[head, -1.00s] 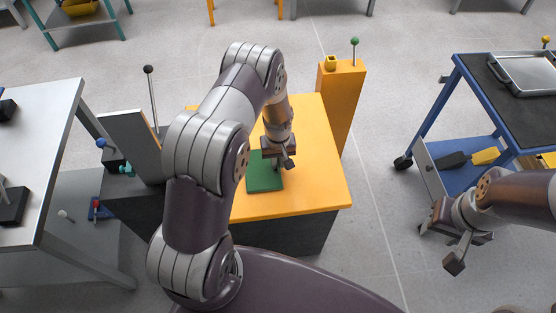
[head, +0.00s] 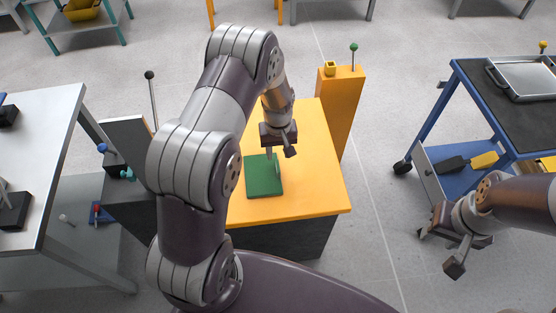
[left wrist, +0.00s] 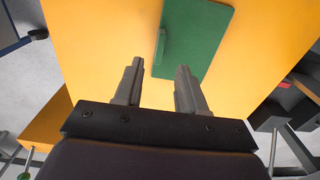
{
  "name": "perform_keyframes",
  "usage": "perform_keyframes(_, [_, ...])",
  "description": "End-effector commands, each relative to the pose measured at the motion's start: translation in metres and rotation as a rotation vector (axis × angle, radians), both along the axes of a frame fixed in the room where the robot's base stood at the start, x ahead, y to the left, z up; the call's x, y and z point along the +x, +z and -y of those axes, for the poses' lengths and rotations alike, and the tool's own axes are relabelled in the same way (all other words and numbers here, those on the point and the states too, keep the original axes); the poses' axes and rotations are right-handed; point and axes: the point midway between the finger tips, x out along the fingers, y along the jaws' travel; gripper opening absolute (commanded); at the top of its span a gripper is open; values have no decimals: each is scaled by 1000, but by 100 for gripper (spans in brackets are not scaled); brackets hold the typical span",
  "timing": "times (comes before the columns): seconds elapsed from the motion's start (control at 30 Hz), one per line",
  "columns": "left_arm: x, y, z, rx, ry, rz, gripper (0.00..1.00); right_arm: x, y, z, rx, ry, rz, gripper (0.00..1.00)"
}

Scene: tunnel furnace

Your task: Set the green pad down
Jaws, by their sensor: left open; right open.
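The green pad (head: 265,182) lies flat on the yellow tabletop (head: 315,190). A raised green grip strip stands on it. In the left wrist view the pad (left wrist: 205,35) is at the top, with its grip strip (left wrist: 161,47) along its left side. My left gripper (head: 279,152) is open and empty just above and behind the pad. In the left wrist view its two fingers (left wrist: 158,88) are apart, with bare yellow surface between them and the pad beyond. My right gripper (head: 440,250) is open and empty over the floor at the right.
An orange post (head: 341,105) with a green-knobbed lever stands behind the yellow table. A grey table (head: 40,120) with several small parts is at the left. A blue cart (head: 440,120) with a metal tray (head: 525,75) is at the right. The right side of the yellow top is clear.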

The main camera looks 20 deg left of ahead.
Motion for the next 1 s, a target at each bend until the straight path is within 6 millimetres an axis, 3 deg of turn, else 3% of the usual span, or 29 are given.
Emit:
perform_keyframes(0.1, [0,25,0,0,0,2,40,0,3,0,0,0,0,43])
perform_keyframes(0.27, [-4,48,3,1,-23,7,40,0,4,0,0,0,0,43])
perform_keyframes(0.37, [-28,88,14,4,-140,33,40,0,4,0,0,0,0,43])
perform_keyframes(0.43, [-57,119,24,10,-258,61,40,0,3,0,0,0,0,43])
perform_keyframes(0.53, [-104,149,35,19,-413,93,40,0,3,0,0,0,0,43])
perform_keyframes(0.6, [-131,160,39,26,-495,109,40,0,3,0,0,0,0,43])
perform_keyframes(0.7, [-155,165,42,30,-560,118,40,0,3,0,0,0,0,43])
perform_keyframes(1.0, [-160,165,42,30,-574,116,40,0,3,0,0,0,0,43])
